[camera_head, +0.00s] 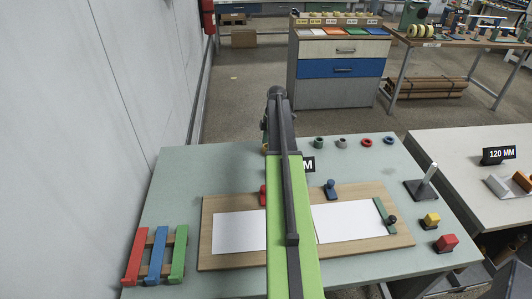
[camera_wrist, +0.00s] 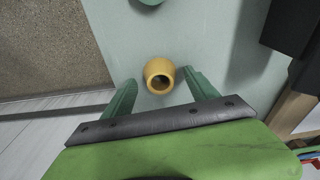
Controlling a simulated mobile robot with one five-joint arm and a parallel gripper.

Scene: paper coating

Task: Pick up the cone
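A yellow, hollow, tapered piece (camera_wrist: 159,70), which looks like the cone, stands on the pale green table with its dark opening facing the wrist camera. My gripper (camera_wrist: 161,82) is open, with one green finger to the left of the piece and one to the right. A gap shows on each side, and I cannot tell how high the fingertips are above the table. In the head view only a sliver of yellow (camera_head: 264,148) shows beside my arm at the table's far edge. My arm hides the gripper there.
Grey-green (camera_head: 319,142) and grey (camera_head: 342,142) pieces, a red ring (camera_head: 366,142) and a blue ring (camera_head: 388,141) line the far edge to the right. A wooden board (camera_head: 235,262) with white paper lies nearer. A metal post (camera_head: 427,183) stands at right. A wall borders the left.

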